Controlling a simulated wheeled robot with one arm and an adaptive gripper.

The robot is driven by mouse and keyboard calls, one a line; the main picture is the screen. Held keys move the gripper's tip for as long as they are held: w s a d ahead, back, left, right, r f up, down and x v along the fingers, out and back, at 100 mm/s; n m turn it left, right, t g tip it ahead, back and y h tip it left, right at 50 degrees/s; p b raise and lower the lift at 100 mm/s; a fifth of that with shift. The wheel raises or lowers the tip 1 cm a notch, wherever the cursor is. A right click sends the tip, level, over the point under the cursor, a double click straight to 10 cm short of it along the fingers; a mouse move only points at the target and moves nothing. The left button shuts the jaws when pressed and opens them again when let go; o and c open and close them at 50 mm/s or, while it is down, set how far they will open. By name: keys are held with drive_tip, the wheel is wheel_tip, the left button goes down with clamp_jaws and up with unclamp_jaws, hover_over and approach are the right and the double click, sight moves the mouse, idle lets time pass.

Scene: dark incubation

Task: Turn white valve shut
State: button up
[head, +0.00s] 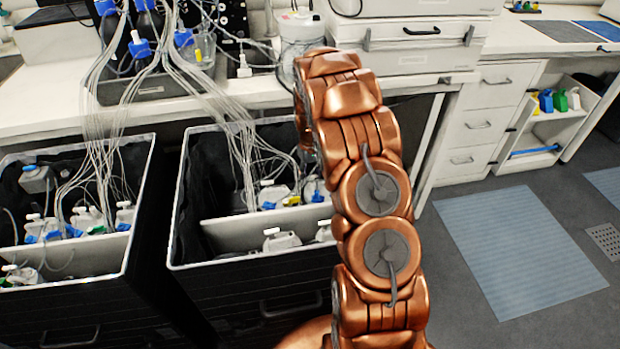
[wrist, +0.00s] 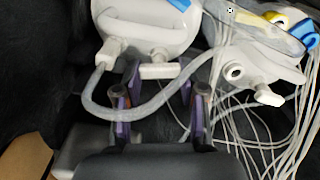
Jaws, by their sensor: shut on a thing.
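In the wrist view, a white container (wrist: 150,28) with a moulded handle and a blue strip on top fills the upper middle. A white valve (wrist: 158,71) with a flat T-shaped handle sticks out of its lower side. My gripper (wrist: 161,84) has a finger on each side of the valve handle and is shut on it. A grey tube (wrist: 150,112) runs from a fitting left of the valve and curves up to the right between camera and valve. In the head view my arm hides the gripper and this valve.
Another white container (wrist: 260,65) with its own valve is close on the right, among many thin tubes (wrist: 265,135). In the head view, two black bins (head: 75,262) (head: 245,285) hold several containers below a white bench (head: 160,108). Floor at right is open.

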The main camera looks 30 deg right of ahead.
drive_tip(key=shift+m+b, duration=0.5)
drive_tip(key=shift+m, duration=0.8)
drive_tip(key=o, duration=1.2)
drive_tip(key=shift+c, duration=0.2)
